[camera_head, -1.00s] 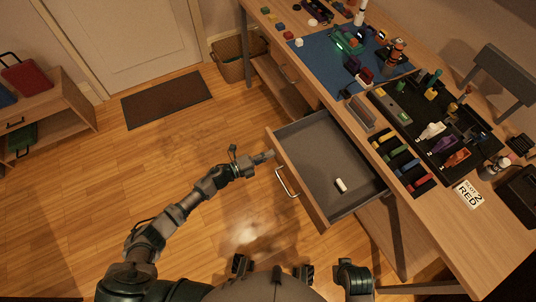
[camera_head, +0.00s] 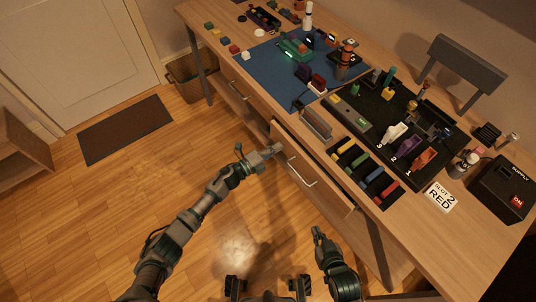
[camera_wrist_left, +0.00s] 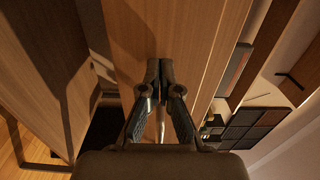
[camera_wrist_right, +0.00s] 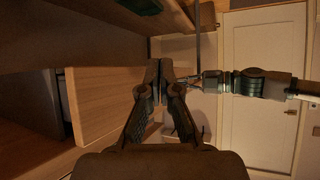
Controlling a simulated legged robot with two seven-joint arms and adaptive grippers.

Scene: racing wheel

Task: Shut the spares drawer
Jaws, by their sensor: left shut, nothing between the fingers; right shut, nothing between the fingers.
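The spares drawer (camera_head: 325,182) is nearly in under the worktop. Its wooden front still stands slightly out from the desk, and the inside is almost wholly hidden. Its pale bar handle (camera_head: 301,172) faces the floor side. My left gripper (camera_head: 278,148) is shut and empty, with its tips at the drawer front near its far left end; I cannot tell whether they touch. In the left wrist view the tips (camera_wrist_left: 160,66) lie over a wooden panel. My right gripper (camera_head: 317,231) is shut and empty, apart from the drawer, in front of its near end.
The worktop holds a blue mat (camera_head: 275,67), a black tray of parts (camera_head: 395,125), a row of coloured pieces (camera_head: 363,172), a "SLOT 2 RED" card (camera_head: 440,197) and a black supply box (camera_head: 505,190). A basket (camera_head: 193,80) stands at the desk's far end. The floor before the drawer is clear.

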